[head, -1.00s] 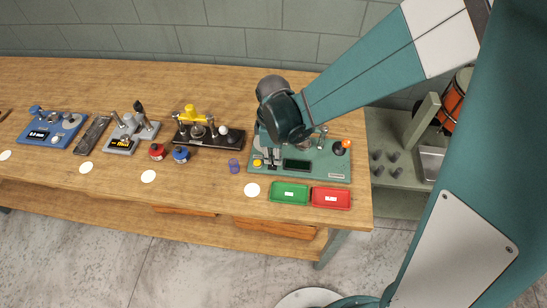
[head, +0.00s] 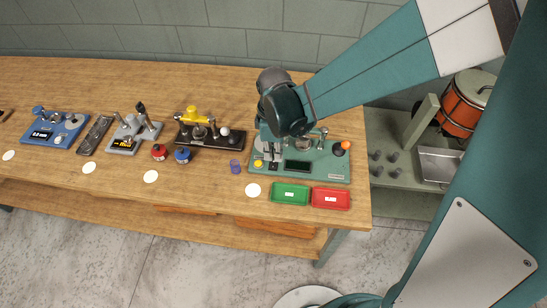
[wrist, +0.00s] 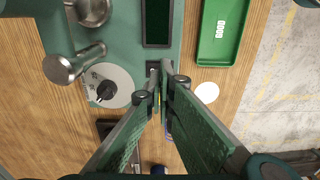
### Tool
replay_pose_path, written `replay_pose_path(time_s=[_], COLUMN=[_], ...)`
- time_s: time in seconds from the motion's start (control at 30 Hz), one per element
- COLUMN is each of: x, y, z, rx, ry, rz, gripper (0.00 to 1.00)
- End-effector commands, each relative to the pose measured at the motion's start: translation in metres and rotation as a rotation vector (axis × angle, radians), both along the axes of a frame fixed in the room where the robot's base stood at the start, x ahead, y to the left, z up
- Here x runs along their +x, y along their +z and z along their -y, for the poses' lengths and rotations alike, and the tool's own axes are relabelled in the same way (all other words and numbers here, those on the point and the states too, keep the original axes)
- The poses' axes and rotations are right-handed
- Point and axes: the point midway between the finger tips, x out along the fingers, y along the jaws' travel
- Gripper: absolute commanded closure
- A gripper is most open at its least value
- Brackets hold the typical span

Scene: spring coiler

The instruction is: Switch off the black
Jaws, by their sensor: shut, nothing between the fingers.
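A green machine (head: 325,172) stands at the right end of the bench, with a black display (head: 297,167) and a yellow button (head: 258,164). In the wrist view its plate shows a black knob (wrist: 106,90) on a pale dial and the dark display (wrist: 157,22). My gripper (wrist: 163,70) is shut and empty over the plate, right of the knob, beside a small dark part (wrist: 152,66) partly hidden by the fingertips. I cannot tell whether they touch. In the head view my gripper (head: 272,160) is partly hidden by my wrist. A black-based device (head: 215,140) with a yellow top stands further left.
Green (head: 290,194) and red (head: 331,199) trays lie in front of the machine. A metal post (wrist: 65,68) rises beside the knob. Grey (head: 132,135) and blue (head: 55,130) devices stand further left. A side shelf (head: 400,170) holds cups and an orange drum.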

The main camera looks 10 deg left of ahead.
Motion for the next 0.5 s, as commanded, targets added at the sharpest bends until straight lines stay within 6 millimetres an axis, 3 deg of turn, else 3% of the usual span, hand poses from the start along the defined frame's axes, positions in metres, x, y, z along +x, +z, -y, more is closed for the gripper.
replay_pose_path(time_s=[0.03,0.5], x=[0.002,0.012], y=[0.011,0.079], z=[0.000,0.000], rx=[0.000,0.000], ry=[-0.001,-0.001], rz=[0.001,0.003], gripper=[1.00,1.00])
